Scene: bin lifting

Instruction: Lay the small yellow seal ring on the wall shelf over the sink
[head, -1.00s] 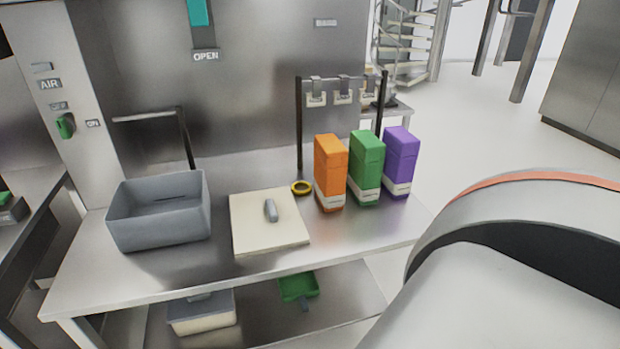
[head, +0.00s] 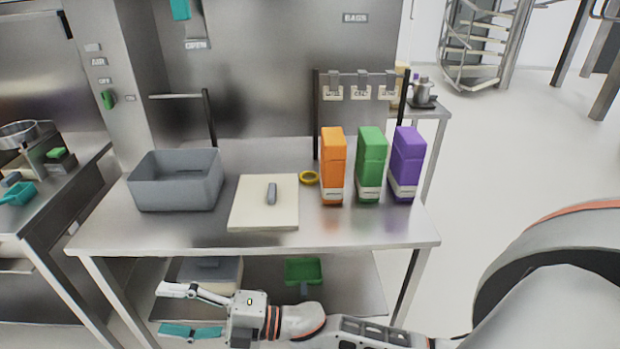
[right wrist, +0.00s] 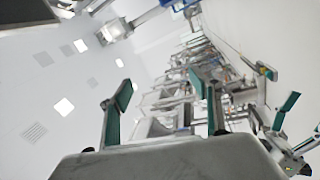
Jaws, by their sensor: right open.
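The small yellow seal ring (head: 309,178) lies flat on the steel table, between the cream board (head: 250,213) and the orange box (head: 333,165). My right gripper (head: 176,311) is open and empty in front of the table, low and left of the ring in the head view. Its two fingers with teal pads also show in the right wrist view (right wrist: 160,105), with nothing between them. What looks like my left gripper (right wrist: 292,130) shows at the right edge of the right wrist view, too small to read. I cannot make out a sink or a wall shelf.
A grey bin (head: 176,180) stands on the table's left part. Green (head: 371,165) and purple (head: 407,163) boxes stand right of the orange one, before a hook rack (head: 360,84). A green tray (head: 303,270) sits on the lower shelf. Open floor lies to the right.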

